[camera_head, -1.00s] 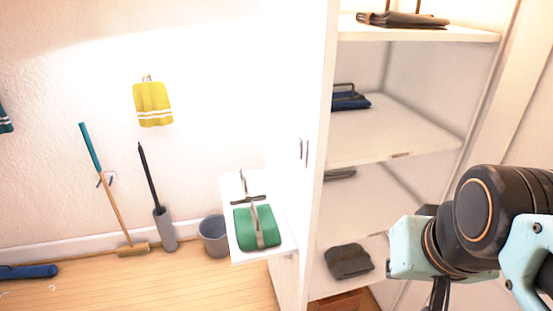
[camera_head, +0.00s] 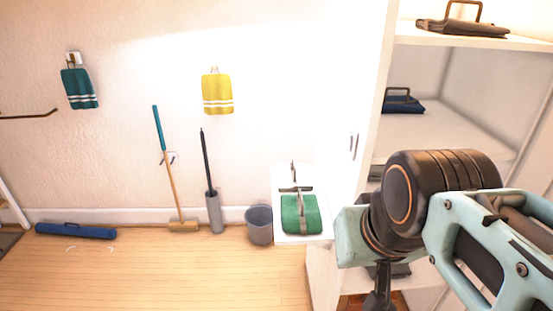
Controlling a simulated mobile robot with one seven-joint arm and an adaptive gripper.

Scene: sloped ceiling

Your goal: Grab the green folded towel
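The green folded towel (camera_head: 299,214) lies on a small white ledge (camera_head: 288,240) right of centre, against the side of the tall white shelf unit. A thin dark bar or handle stands upright in front of the towel's middle. My gripper (camera_head: 379,292) is only partly in view, as a dark piece below my wrist at the bottom. It is to the right of the towel and apart from it in the picture. Its fingertips are not clear, and I cannot tell if it is open or shut.
A grey bucket (camera_head: 259,226) stands left of the ledge. A broom (camera_head: 168,180) and a black-handled tool (camera_head: 208,170) lean on the wall. A yellow towel (camera_head: 217,94) and a teal towel (camera_head: 79,88) hang above. The wooden floor (camera_head: 170,275) in front is clear.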

